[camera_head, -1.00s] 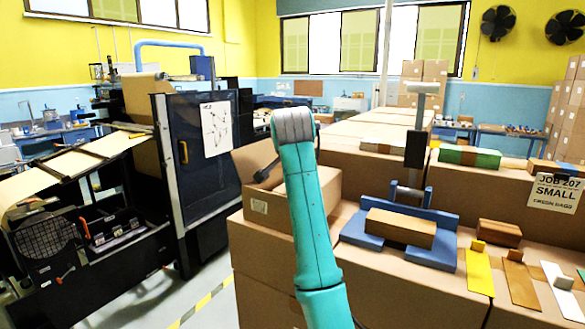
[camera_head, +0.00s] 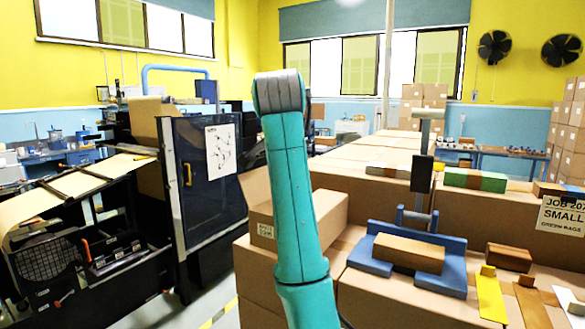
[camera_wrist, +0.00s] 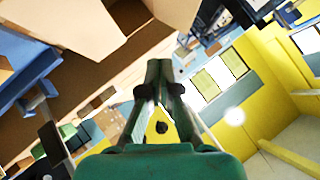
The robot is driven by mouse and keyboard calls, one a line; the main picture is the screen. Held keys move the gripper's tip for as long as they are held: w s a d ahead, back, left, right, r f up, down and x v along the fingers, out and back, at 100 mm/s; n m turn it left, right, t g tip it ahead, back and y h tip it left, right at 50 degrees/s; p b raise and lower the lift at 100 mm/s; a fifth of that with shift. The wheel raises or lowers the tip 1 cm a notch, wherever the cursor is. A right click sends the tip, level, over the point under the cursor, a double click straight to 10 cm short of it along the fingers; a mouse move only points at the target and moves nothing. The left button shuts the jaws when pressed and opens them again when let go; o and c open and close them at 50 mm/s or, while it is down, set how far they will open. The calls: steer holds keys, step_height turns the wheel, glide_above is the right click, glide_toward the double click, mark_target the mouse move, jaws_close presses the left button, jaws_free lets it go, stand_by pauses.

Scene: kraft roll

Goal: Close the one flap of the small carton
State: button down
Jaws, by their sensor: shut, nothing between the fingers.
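The small carton (camera_head: 331,217) stands on larger brown boxes left of the blue fixture, partly hidden behind my teal arm. Its flap (camera_head: 256,188) stands raised at the left side, tilted, not lying flat on the top. In the head view my gripper is hidden behind my arm. In the wrist view my gripper (camera_wrist: 158,66) is shut and empty, its fingertips together. Brown cardboard (camera_wrist: 85,22) lies close beyond the fingers at upper left; I cannot tell whether they touch it.
A blue fixture (camera_head: 452,272) holding a brown block stands right of the carton. Yellow, brown and white pieces lie farther right. A black machine (camera_head: 205,190) with a door panel stands at the left. Floor shows between it and the boxes.

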steer(key=f+h, duration=0.2)
steer(key=s+f+n+h, duration=0.1)
steer(key=f+h, duration=0.1)
steer(key=a+f+n+h, duration=0.1)
steer(key=shift+s+f+t+h, duration=0.15)
steer(key=shift+f+t+h, duration=0.25)
steer(key=shift+s+f+n+h, duration=0.25)
steer(key=shift+s+n+h, duration=0.2)
steer(key=shift+h, duration=0.45)
steer(key=x, duration=0.9)
steer(key=shift+w, duration=0.15)
steer(key=f, duration=0.3)
steer(key=shift+w, duration=0.2)
steer(key=shift+d+f, duration=0.1)
steer(key=shift+f, duration=0.45)
